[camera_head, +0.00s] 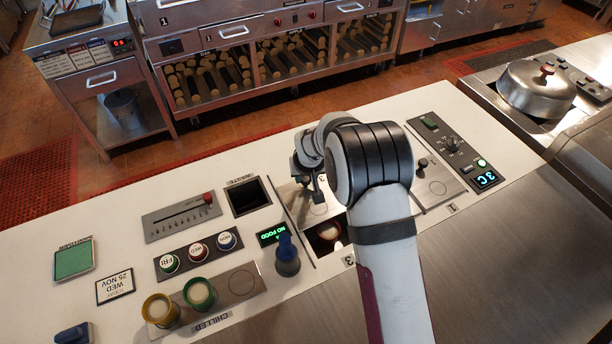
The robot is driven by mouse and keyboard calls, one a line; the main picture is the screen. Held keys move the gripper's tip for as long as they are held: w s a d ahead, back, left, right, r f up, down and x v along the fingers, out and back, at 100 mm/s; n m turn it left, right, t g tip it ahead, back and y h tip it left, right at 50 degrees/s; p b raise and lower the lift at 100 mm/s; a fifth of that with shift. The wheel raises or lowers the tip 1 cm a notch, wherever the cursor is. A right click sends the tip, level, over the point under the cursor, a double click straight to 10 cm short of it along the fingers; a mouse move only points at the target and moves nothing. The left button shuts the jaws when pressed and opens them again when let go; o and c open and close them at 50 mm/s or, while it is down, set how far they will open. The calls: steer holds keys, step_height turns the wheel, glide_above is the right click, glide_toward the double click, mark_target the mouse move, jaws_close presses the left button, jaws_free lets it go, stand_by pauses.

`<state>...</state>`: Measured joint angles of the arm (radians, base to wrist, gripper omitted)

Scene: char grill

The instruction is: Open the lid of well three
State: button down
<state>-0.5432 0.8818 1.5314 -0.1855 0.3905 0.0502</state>
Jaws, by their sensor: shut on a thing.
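The lid of well three (321,209) is a flat metal plate marked with a 3, behind a dark opening. The front part of well three (324,246) is uncovered, and a round pale item shows inside. A label 3 stands on the front edge by the opening. My gripper (306,183) is over the lid and shut on its handle, which is mostly hidden by the fingers. My wrist and forearm cover the counter to the right of this well.
Another lid with a black knob (422,163) lies right of my arm, by label 1. Yellow (160,311) and green (199,294) cups sit in the chilled rack. A domed pan (536,88) is far right.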

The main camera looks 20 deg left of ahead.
steer(key=shift+w, duration=0.15)
steer(key=w+a, duration=0.3)
steer(key=shift+a, duration=0.1)
steer(key=c, duration=0.6)
jaws_free()
steer(key=shift+r, duration=0.1)
